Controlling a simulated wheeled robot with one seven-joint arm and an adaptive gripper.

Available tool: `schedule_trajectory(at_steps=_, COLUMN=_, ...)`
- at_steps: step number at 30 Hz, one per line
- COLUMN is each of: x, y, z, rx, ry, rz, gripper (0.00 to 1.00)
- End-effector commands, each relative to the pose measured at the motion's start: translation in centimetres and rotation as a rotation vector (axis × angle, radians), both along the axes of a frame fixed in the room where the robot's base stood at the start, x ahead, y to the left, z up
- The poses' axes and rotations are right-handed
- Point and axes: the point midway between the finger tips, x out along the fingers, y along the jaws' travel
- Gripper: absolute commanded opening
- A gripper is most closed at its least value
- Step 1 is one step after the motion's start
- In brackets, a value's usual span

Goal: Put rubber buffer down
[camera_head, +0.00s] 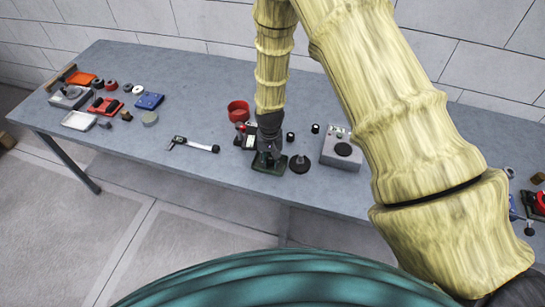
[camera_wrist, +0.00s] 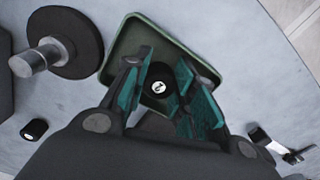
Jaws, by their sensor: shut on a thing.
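The rubber buffer (camera_wrist: 160,87) is a small black cylinder with a light mark on its top, seen in the wrist view between my fingers. My gripper (camera_wrist: 168,90) is shut on it, with teal pads on both sides. Both are over a dark green tray (camera_wrist: 124,44), which also shows in the head view (camera_head: 258,167) near the table's front edge. In the head view my gripper (camera_head: 268,158) points down at this tray and hides the buffer. I cannot tell whether the buffer touches the tray floor.
A black disc with a metal stem (camera_wrist: 68,45) stands beside the tray; it also shows in the head view (camera_head: 300,164). A grey box (camera_head: 341,153) stands right, a red bowl (camera_head: 238,111) behind. A gauge-like tool (camera_head: 193,144) lies left, with clear table (camera_head: 150,160) around it.

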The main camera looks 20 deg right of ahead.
Motion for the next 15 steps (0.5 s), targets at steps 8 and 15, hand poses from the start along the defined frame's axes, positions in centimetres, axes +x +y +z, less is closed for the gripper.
schedule_trajectory(at_steps=8, x=0.05, y=0.06, z=-0.45, rx=0.000, ry=-0.001, rz=0.001, gripper=0.07)
schedule_trajectory(at_steps=15, x=0.03, y=0.05, z=-0.78, rx=0.000, ry=-0.001, rz=0.000, gripper=0.07)
